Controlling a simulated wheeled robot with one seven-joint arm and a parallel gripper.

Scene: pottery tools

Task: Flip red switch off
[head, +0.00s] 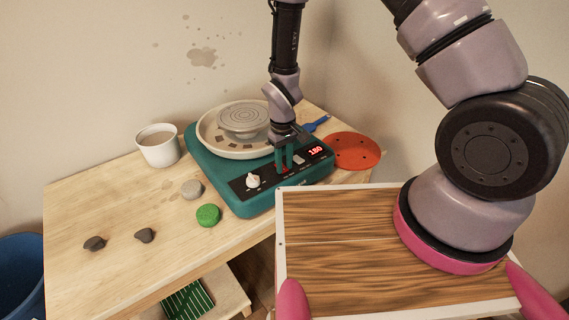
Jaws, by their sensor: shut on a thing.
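A teal pottery wheel (238,200) stands on the wooden table. Its dark front panel holds a white knob (253,181), a pale switch or button (298,159) and a red display (315,151) reading about 180. My gripper (284,167) points down onto the panel, between the knob and the display. Its fingers are close together at the panel, around a small red part that looks like the red switch (284,170). The fingers hide most of the switch, so I cannot tell its position.
A round metal wheel head (243,117) sits in the cream splash pan (207,133) behind my gripper. An orange disc (352,151) lies right.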

